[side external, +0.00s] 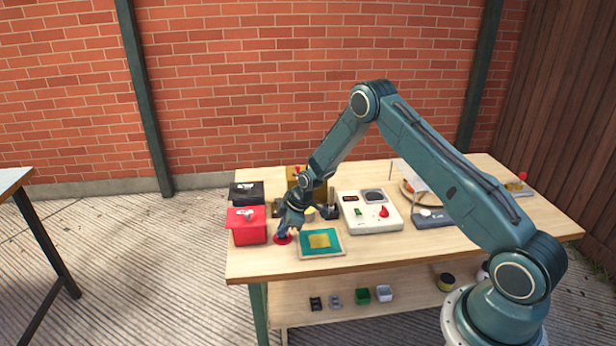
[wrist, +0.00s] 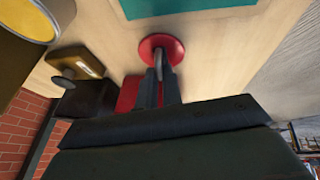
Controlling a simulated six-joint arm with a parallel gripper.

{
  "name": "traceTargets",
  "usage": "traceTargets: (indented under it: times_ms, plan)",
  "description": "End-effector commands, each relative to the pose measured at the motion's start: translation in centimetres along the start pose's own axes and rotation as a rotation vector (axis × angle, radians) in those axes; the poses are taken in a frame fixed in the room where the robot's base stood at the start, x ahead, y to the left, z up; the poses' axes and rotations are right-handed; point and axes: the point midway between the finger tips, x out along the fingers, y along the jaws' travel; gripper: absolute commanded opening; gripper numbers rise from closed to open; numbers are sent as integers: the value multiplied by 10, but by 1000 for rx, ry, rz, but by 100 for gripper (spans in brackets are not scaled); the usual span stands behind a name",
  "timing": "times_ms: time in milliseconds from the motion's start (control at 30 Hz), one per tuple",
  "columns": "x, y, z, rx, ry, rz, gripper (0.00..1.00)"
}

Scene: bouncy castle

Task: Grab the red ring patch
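The red ring patch (side external: 283,241) lies on the wooden table near its front left, between the red box and the framed teal board. In the wrist view it is a round red disc (wrist: 174,45) with a grey upright piece at its middle. My gripper (side external: 284,233) points down right over the patch. In the wrist view its two narrow dark fingers (wrist: 160,75) are close together at the patch's near edge, around the lower end of the grey piece. I cannot tell whether they touch it or are closed on it.
The red box (side external: 248,228) stands close left of the patch, with a black box (side external: 246,192) behind it. The teal board (side external: 320,242) lies close right. A cream console (side external: 370,211) stands further right. Bare tabletop lies in front.

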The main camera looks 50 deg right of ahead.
Motion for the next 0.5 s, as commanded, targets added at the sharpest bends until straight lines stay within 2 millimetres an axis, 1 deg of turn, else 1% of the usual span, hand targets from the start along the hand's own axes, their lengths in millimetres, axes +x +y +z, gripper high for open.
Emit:
traceTargets:
  times_ms: [300, 500]
  plan:
    - [1, -1, 0, 0, -1, -1, 0]
    - [-3, 0, -1, 0, 0, -1, 0]
